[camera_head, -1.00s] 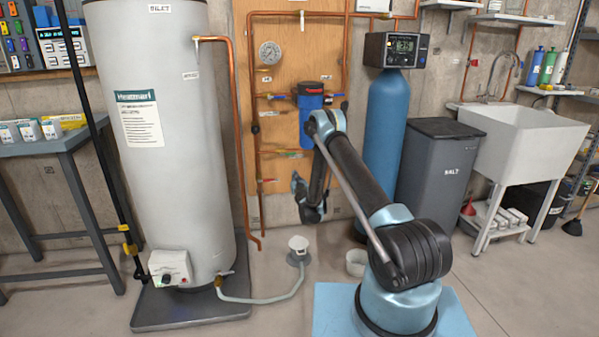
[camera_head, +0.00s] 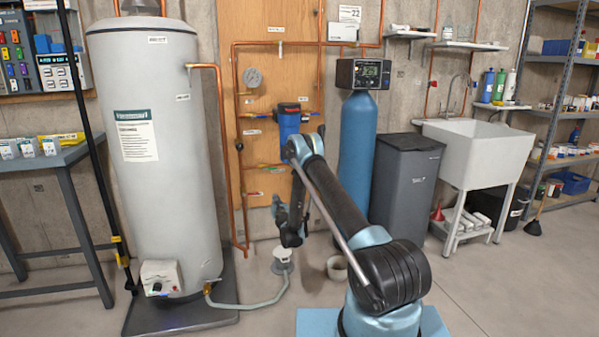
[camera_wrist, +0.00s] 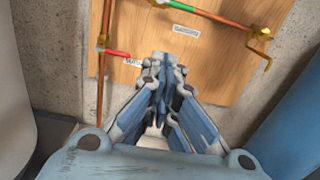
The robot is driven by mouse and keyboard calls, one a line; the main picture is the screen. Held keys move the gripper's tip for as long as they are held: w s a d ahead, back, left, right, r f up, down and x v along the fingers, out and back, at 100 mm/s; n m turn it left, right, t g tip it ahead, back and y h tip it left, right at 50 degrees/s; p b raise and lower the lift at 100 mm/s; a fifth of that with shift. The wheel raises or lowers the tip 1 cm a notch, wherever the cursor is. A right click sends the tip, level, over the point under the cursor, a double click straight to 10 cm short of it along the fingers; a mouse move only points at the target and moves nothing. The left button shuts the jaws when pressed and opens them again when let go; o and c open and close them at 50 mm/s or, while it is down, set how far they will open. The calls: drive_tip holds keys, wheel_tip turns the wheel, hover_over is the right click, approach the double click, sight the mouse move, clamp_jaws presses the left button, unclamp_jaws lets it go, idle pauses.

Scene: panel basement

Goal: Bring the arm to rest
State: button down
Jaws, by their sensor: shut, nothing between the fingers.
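My arm rises from its base at the lower right of the head view and bends over at a high elbow. My gripper (camera_head: 279,205) hangs in front of the lower part of the wooden panel (camera_head: 262,100), left of the elbow. In the wrist view my gripper (camera_wrist: 162,70) points at the panel (camera_wrist: 230,70), its blue fingers closed together and empty. Copper pipes and a red-handled valve (camera_wrist: 115,53) show beyond the fingers. I cannot tell the exact gap to the panel.
A grey water heater (camera_head: 155,150) stands left, a blue tank (camera_head: 358,150) and dark bin (camera_head: 405,180) right. A white sink (camera_head: 475,150) and metal shelves (camera_head: 560,110) are farther right.

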drive_tip(key=d+r+m+h, duration=0.3)
drive_tip(key=d+r+m, duration=0.4)
drive_tip(key=r, duration=0.5)
drive_tip(key=d+r+m+h, duration=0.45)
drive_tip(key=d+r, duration=0.35)
drive_tip(key=r, duration=0.3)
drive_tip(key=s+d+r+m+g+h, duration=0.4)
drive_tip(key=s+d+r+m, duration=0.8)
drive_tip(key=s+d, duration=0.35)
drive_tip(key=s+d+f+m+g+y, duration=0.1)
drive_tip(key=s+d+m+g, duration=0.25)
drive_tip(key=s, duration=0.95)
drive_tip(key=s+d+m+g+y, duration=0.1)
drive_tip(key=s+d+m+g, duration=0.3)
drive_tip(key=s, duration=0.9)
drive_tip(key=s+a+f+m+g+y, duration=0.1)
drive_tip(key=s+f, duration=0.3)
drive_tip(key=s, duration=0.5)
drive_tip(key=s+a+f+m+g+y, duration=0.1)
drive_tip(key=s+a+f+m+y, duration=0.1)
drive_tip(key=s, duration=0.8)
drive_tip(key=s+a+f+m+g+y, duration=0.1)
drive_tip(key=s+f+m, duration=0.4)
drive_tip(key=s, duration=0.5)
drive_tip(key=shift+a+f+g, duration=0.45)
drive_tip(key=shift+a+f, duration=0.05)
drive_tip(key=shift+a, duration=0.4)
drive_tip(key=shift+y, duration=0.25)
